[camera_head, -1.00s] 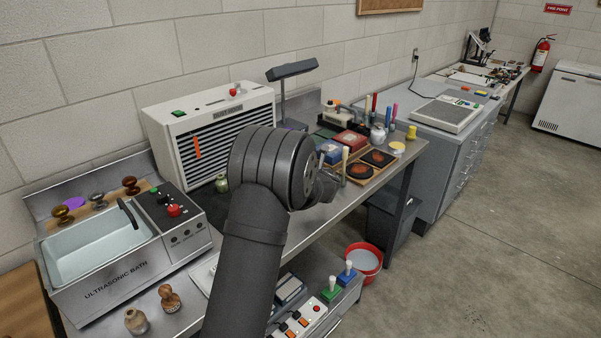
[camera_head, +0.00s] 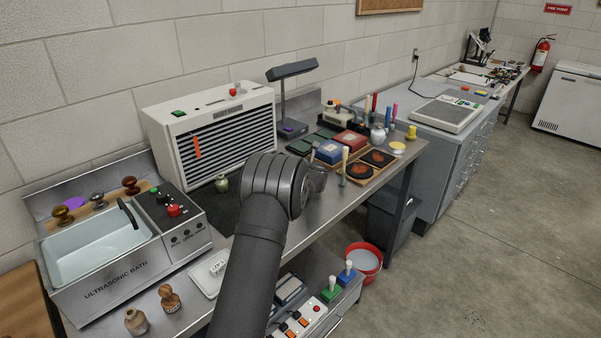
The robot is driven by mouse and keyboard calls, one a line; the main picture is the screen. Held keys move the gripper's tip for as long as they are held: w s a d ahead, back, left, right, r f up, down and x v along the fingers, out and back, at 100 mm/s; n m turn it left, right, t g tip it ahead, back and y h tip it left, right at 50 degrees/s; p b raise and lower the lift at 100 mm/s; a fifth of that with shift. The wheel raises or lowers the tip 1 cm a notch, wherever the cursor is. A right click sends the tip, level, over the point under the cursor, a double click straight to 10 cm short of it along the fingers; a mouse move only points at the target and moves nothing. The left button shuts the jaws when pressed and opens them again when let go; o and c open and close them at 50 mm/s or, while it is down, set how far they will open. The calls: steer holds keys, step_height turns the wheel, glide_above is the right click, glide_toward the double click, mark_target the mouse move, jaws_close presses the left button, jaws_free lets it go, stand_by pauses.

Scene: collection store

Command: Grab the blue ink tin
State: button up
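The blue ink tin (camera_head: 329,151) stands on the steel bench among the inking things, left of a red tin (camera_head: 350,140). Its top and front show clear of my arm. My arm reaches up from the bottom of the picture and ends in front of the bench, to the left of and nearer than the blue tin. A small grey part of my gripper (camera_head: 318,180) shows at the right of the wrist, below the blue tin.
A lamp (camera_head: 291,100) and a white louvred unit (camera_head: 212,135) stand behind and left. A red bucket (camera_head: 364,262) sits below the bench edge.

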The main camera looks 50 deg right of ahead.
steer(key=c, duration=1.7)
steer(key=shift+f, duration=0.1)
jaws_close()
steer(key=shift+a+f, duration=0.1)
steer(key=shift+f, duration=0.15)
step_height(320, 180, up, 5)
steer(key=shift+s+f, duration=0.1)
steer(key=shift+s, duration=0.05)
steer(key=s+d+r, duration=0.1)
steer(key=s+r, duration=0.6)
steer(key=s, duration=0.4)
steer(key=shift+s+d, duration=0.15)
